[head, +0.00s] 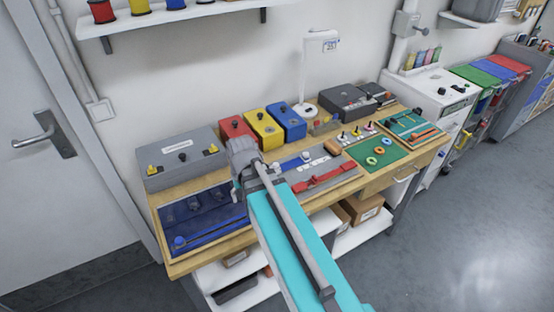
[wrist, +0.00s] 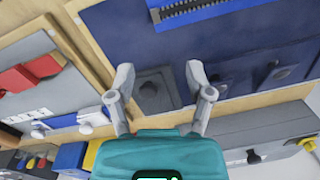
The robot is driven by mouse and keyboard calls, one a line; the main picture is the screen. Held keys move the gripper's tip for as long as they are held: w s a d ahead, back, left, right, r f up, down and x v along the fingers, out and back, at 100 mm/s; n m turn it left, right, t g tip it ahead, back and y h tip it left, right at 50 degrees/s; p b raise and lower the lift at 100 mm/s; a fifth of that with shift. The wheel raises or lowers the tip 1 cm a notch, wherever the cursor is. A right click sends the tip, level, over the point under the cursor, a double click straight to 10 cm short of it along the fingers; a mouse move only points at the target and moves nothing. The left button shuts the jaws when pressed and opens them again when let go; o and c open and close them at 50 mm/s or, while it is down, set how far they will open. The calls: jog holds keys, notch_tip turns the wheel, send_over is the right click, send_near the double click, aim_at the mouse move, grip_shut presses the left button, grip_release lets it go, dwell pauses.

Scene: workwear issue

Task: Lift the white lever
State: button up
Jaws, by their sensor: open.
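My gripper (wrist: 160,78) is open and empty in the wrist view, its two fingers apart over the dark blue tray (wrist: 255,98). A dark square plate with a black knob (wrist: 150,88) shows between the fingers, inside the tray. In the head view my gripper (head: 243,165) is above the bench, where the tray (head: 185,243) meets the grey panel. I cannot clearly pick out the white lever; a small white piece (head: 305,156) on a blue strip of the panel may be it. In the wrist view white pieces (wrist: 85,129) on that strip lie left of the fingers.
The grey panel also carries a red bar (head: 325,179). Red (head: 236,128), yellow (head: 264,129) and blue (head: 288,121) boxes and a grey case (head: 180,158) stand along the back. A white lamp (head: 303,80) rises behind. A green board (head: 376,153) lies right.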

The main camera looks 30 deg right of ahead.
jog(key=w+d+r+m+y+p, duration=0.2)
jog(key=w+d+r+m+p, duration=0.35)
jog(key=w+d+m, duration=0.4)
jog(key=m+y+p, duration=0.2)
jog(key=m+p, duration=0.1)
jog(key=m, duration=0.3)
send_near(276, 164)
jog(key=v, duration=0.5)
jog(key=shift+r, duration=0.1)
jog(key=b+x, duration=1.2)
jog(key=x, duration=0.1)
jog(key=shift+w+a+f, duration=0.1)
jog(key=shift+f, duration=0.25)
